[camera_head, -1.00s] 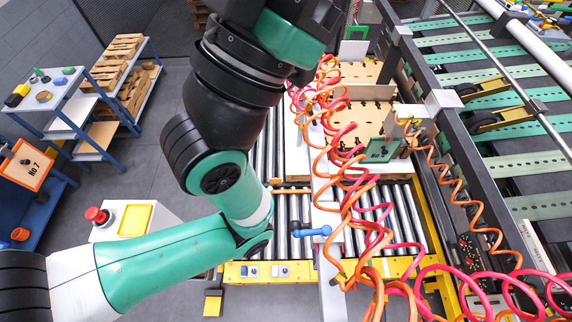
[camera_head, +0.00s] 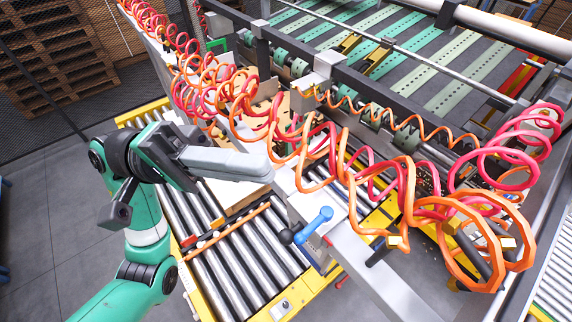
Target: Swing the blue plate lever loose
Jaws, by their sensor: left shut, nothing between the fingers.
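The blue lever (camera_head: 314,225) sits on a light grey bracket at the lower middle, with a black knob (camera_head: 286,237) at its left end. My left gripper (camera_head: 264,171) shows above and to the left of it. Its long grey fingers are shut with nothing between them, pointing right, clear of the lever in the picture. Their height above the machine is hard to judge. My right gripper is not in view.
Red and orange coiled hoses (camera_head: 265,112) hang across the middle and right, close to the fingertips and above the lever. A roller conveyor (camera_head: 222,268) lies below. A grey beam (camera_head: 375,272) runs to the lower right.

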